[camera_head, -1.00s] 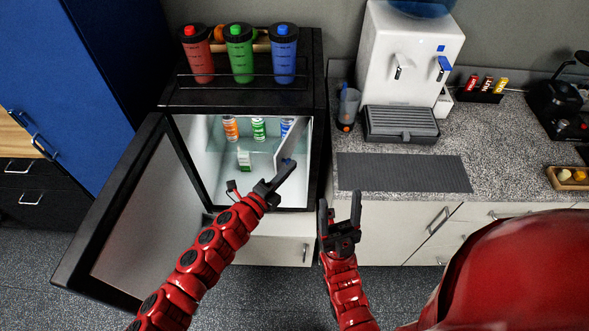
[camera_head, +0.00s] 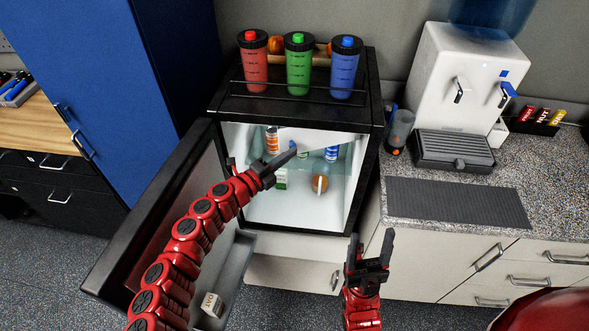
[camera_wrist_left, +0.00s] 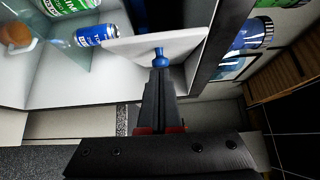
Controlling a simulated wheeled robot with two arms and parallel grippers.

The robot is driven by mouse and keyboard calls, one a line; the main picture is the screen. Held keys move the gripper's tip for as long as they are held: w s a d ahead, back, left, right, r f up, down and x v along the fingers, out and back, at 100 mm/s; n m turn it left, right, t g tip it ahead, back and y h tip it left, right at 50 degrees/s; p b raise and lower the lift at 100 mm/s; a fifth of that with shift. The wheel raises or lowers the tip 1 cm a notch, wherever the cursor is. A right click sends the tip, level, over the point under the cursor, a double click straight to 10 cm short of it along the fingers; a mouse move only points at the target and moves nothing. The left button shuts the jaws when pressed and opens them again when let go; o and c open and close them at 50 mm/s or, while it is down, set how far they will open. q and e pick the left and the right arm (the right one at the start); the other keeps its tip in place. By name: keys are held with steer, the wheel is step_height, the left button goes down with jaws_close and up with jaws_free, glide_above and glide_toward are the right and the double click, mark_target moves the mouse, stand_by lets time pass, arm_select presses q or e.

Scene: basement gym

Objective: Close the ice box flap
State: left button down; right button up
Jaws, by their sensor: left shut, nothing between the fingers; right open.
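The ice box flap (camera_head: 322,137) is a white panel near the top of the open fridge's inside. It stands tilted outward, with cans showing below it. Its small blue knob (camera_head: 292,146) also shows in the left wrist view (camera_wrist_left: 160,57). My left gripper (camera_head: 287,155) is shut and empty, reaching in from the left with its fingertips at the knob; in the left wrist view the fingertips (camera_wrist_left: 158,76) lie right against or just short of it, and I cannot tell whether they touch. My right gripper (camera_head: 371,238) is open and empty, in front of the fridge's lower right corner.
The fridge door (camera_head: 150,215) stands wide open at the left, behind my left arm. Red, green and blue bottles (camera_head: 298,66) stand on top. A counter (camera_head: 540,190) with a water dispenser (camera_head: 470,75) is at the right.

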arm_select(q)
steer(key=shift+w+a+b, duration=0.25)
steer(key=shift+w+b, duration=0.05)
steer(key=shift+w, duration=0.4)
steer(key=shift+w+a+b, duration=0.25)
steer(key=shift+w, duration=0.4)
